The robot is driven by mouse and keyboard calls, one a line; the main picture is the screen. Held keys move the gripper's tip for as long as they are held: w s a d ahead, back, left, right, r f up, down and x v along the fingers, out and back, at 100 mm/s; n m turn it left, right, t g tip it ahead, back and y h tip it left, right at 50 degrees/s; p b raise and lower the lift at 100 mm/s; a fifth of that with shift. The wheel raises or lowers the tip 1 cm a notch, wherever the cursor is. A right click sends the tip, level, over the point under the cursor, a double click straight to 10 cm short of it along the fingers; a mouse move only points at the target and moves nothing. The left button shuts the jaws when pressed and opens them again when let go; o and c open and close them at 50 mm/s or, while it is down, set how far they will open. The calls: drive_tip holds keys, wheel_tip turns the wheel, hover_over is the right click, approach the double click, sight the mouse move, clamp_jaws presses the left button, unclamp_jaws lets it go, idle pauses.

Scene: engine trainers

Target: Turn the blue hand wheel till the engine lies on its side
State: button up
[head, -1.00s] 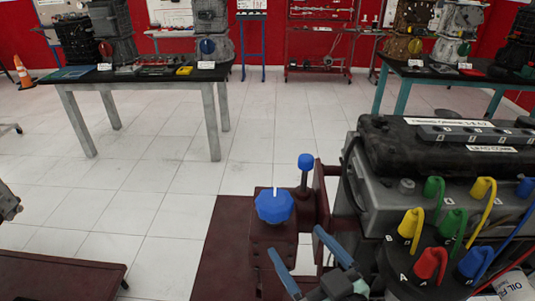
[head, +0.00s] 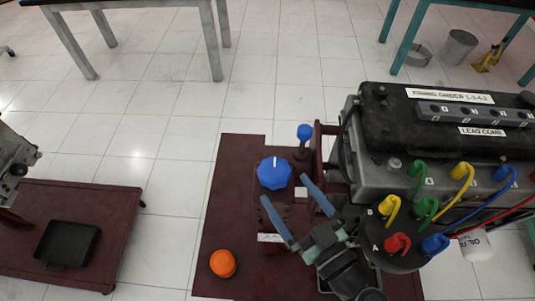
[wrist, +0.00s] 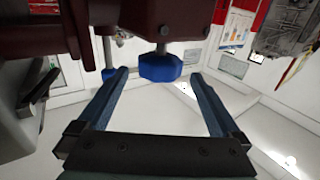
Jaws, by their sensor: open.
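The blue hand wheel (head: 274,173) is a faceted knob with a white mark on top, on a dark red stand beside the engine. It also shows in the wrist view (wrist: 160,67), beyond the fingers and roughly between their tips. My gripper (head: 289,211) is open and empty, its two blue fingers pointing toward the wheel without visible contact. The engine (head: 440,130) is upright at the right, with a black cover and coloured plug leads. A smaller blue knob (head: 304,132) stands behind the wheel.
An orange knob (head: 223,263) sits on the dark red base (head: 222,205) at the front. A second red stand with a black tray (head: 67,243) is at the left. Tables, a bucket (head: 459,46) and a yellow jack stand (head: 489,55) are behind. White floor between is clear.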

sight(268, 164)
drive_tip(key=p+x, duration=0.2)
drive_tip(key=x, duration=0.7)
drive_tip(key=shift+s, duration=0.1)
drive_tip(key=c, duration=1.2)
drive_tip(key=shift+f+m+h, duration=0.2)
drive_tip(key=shift+m+h, duration=0.1)
drive_tip(key=shift+h, duration=0.1)
